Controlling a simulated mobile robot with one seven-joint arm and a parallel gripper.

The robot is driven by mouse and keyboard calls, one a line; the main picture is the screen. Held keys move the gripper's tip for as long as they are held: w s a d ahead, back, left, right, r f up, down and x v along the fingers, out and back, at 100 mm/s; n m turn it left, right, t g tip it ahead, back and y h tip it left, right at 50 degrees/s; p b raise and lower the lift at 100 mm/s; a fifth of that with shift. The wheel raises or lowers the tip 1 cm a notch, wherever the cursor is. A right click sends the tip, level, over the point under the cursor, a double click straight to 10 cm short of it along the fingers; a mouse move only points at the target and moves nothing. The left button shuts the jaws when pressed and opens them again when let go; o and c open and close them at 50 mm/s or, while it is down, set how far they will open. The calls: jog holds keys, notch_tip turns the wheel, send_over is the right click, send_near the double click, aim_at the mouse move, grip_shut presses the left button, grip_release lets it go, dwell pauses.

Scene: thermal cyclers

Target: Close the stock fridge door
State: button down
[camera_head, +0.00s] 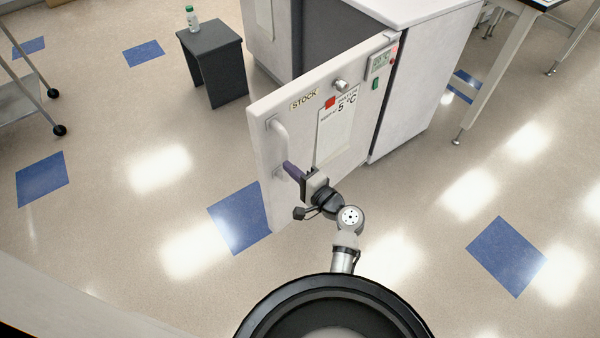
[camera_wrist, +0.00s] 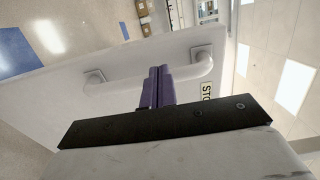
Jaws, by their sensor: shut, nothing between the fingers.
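The white stock fridge (camera_head: 428,88) stands at the upper middle of the head view. Its door (camera_head: 258,150) is swung wide open toward me, with its outer face and STOCK label in view. The door has a white bar handle (camera_head: 280,140) near its free edge. My gripper (camera_head: 289,170) is shut at the handle's lower part. In the wrist view the handle (camera_wrist: 125,82) runs across the picture, and my purple fingers (camera_wrist: 158,85) are together and overlap the bar. I cannot tell whether they touch it. The fridge's inside is mostly hidden by the door.
A table (camera_head: 500,60) is at the upper right, and a wheeled cart (camera_head: 30,90) at the left. The floor around the door is clear.

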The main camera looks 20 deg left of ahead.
aim_at(265, 146)
jog(key=p+x, duration=0.1)
jog(key=x, duration=0.7)
jog(key=shift+p, duration=0.4)
jog(key=shift+a, duration=0.15)
